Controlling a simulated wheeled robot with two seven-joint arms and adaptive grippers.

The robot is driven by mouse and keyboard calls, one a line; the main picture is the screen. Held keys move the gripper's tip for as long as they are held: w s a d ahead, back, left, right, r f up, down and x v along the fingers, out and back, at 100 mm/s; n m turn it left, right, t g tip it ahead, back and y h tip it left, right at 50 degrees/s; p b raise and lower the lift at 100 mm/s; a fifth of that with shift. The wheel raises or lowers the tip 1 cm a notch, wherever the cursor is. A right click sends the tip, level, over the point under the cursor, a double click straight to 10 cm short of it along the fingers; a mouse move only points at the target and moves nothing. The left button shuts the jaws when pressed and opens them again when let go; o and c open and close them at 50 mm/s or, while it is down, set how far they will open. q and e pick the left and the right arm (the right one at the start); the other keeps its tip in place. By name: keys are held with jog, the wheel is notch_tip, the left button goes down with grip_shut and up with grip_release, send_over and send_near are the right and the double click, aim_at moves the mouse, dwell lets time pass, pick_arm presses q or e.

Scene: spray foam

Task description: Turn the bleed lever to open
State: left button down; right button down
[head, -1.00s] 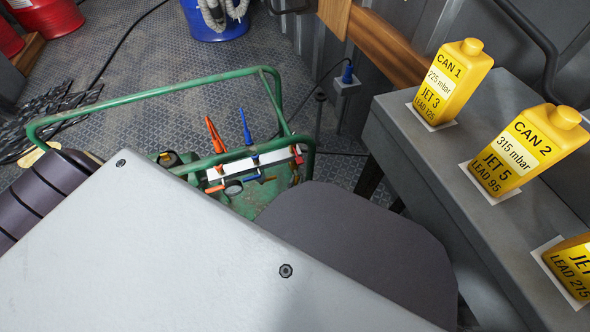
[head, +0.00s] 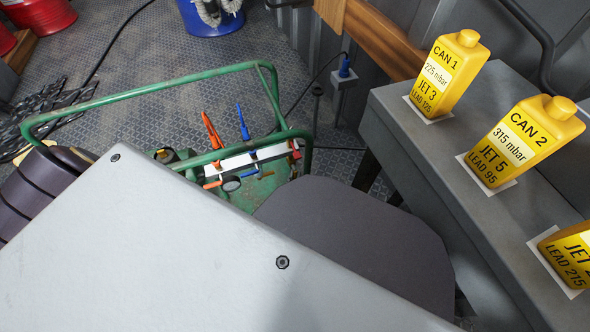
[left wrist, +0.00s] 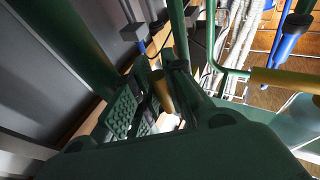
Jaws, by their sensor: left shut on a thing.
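A green tubular frame (head: 150,96) carries a white valve manifold (head: 238,163) with an orange lever (head: 212,130) and a blue lever (head: 242,122), both standing up. A red part (head: 296,152) sits at the manifold's right end. I cannot tell which piece is the bleed lever. In the left wrist view my left gripper (left wrist: 157,100) is shut around a narrow brass-coloured piece (left wrist: 163,92), partly hidden between its dark fingers. A blue handle (left wrist: 287,42) and a brass-coloured tube (left wrist: 285,80) lie to the right there. My right gripper is not in view.
Yellow cans, CAN 1 (head: 450,75) and CAN 2 (head: 522,142) among them, stand on a grey bench (head: 440,165) at right. A blue drum (head: 210,18) and red containers (head: 38,14) stand behind. A grey panel covers the foreground.

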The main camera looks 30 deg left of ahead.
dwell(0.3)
pick_arm(q)
jog(key=c, duration=1.5)
grip_release()
jog(key=shift+d, duration=0.1)
jog(key=shift+o, duration=0.2)
jog(key=shift+s+m+g, duration=0.2)
jog(key=shift+m+g, duration=0.1)
jog(key=shift+m, duration=0.3)
